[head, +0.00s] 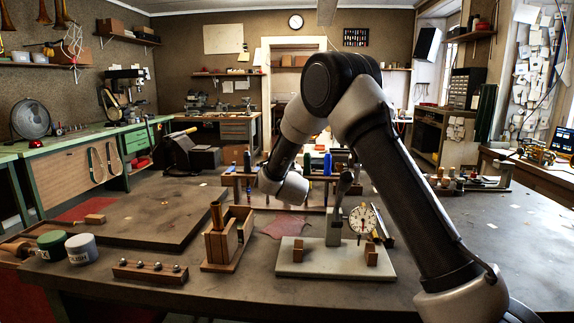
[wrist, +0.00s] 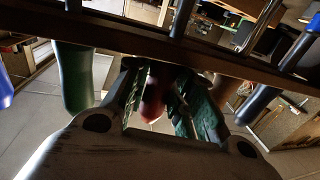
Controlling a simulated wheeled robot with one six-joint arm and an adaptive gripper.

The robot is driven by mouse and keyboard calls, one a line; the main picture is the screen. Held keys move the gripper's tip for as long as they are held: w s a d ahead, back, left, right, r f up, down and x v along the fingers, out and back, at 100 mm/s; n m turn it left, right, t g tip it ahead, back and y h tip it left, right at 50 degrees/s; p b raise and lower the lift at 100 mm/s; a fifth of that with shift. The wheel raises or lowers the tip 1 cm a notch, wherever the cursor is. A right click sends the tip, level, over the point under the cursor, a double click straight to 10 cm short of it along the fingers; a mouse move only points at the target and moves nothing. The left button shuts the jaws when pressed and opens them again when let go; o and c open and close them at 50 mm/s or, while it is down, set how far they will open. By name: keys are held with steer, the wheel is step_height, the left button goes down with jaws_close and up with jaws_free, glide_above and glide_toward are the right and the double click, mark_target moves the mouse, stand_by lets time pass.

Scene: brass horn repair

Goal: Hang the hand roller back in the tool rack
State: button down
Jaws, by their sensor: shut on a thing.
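The wooden tool rack (head: 237,178) stands mid-bench in the head view, with several upright handled tools in it. In the wrist view its dark bar (wrist: 130,53) crosses the upper part of the picture. My gripper (wrist: 158,95) is just below and beside this bar, its two fingers shut on a reddish handle (wrist: 152,106), which I take to be the hand roller. Only a small part of it shows; its far end is hidden, and I cannot tell whether it touches the rack. In the head view my arm's end hides gripper and roller.
A green handle (wrist: 76,78) hangs left of my fingers, and a blue-grey handle (wrist: 258,104) hangs right. In front of the rack stand a dial gauge (head: 362,221) on a pale plate and a wooden box (head: 228,240). The bench at right is mostly clear.

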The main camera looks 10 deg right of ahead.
steer(key=c, duration=1.1)
jaws_free()
steer(key=shift+c, duration=0.2)
steer(key=s+a, duration=0.1)
steer(key=s, duration=1.1)
steer(key=shift+a, duration=0.35)
steer(key=shift+w+r, duration=0.1)
steer(key=shift+r, duration=0.05)
